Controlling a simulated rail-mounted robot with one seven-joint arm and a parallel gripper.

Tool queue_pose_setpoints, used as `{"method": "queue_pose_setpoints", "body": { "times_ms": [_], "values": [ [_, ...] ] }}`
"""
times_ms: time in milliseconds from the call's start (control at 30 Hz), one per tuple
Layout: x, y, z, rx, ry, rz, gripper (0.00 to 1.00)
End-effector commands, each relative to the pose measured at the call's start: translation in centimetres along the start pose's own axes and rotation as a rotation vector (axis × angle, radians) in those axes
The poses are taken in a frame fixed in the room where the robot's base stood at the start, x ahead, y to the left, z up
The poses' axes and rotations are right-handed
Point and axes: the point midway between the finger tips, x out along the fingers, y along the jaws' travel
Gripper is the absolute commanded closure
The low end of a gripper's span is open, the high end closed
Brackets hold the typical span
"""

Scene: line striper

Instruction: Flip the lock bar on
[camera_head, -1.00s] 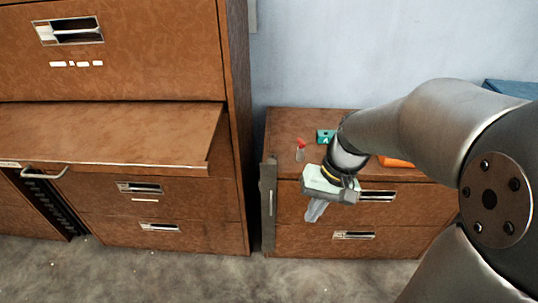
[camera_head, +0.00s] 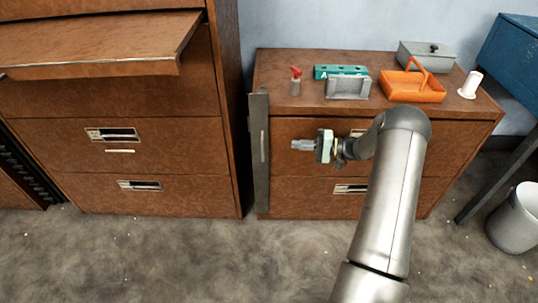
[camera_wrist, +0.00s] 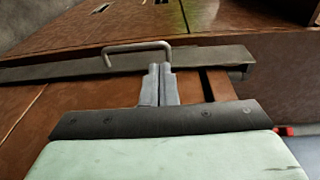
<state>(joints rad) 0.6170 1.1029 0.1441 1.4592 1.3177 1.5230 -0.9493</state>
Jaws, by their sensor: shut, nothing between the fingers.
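The lock bar (camera_head: 259,180) is a dark grey upright bar along the left front edge of the small brown cabinet (camera_head: 330,203). A thin light handle (camera_head: 263,145) is on its face. My gripper (camera_head: 294,145) is shut and empty, pointing left just right of the handle in the head view. In the wrist view, the bar (camera_wrist: 215,57) runs across the picture, and the bent metal handle (camera_wrist: 125,48) sits just beyond my shut fingertips (camera_wrist: 160,68). I cannot tell whether the fingers touch the bar or handle.
On the cabinet top stand a red-topped item (camera_head: 295,82), a teal block (camera_head: 340,71), a grey holder (camera_head: 348,88), an orange basket (camera_head: 412,92), a grey box (camera_head: 426,55) and a white spool (camera_head: 470,85). A larger cabinet (camera_head: 140,170) stands left; a bin (camera_head: 516,220) right.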

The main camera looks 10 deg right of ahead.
Motion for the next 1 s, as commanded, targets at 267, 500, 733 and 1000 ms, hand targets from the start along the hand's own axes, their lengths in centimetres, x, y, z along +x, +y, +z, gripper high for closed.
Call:
{"method": "queue_pose_setpoints", "body": {
  "times_ms": [267, 500, 733, 1000],
  "values": [
    [-1.2, 2.3, -1.4, -0.022, 0.056, -0.061, 1.00],
    [-1.1, 2.3, -1.3, -0.020, 0.055, -0.059, 1.00],
    [1.1, 2.2, -1.4, -0.020, 0.051, -0.058, 1.00],
    [6.0, 2.0, -1.6, -0.019, 0.050, -0.058, 1.00]
  ]
}}
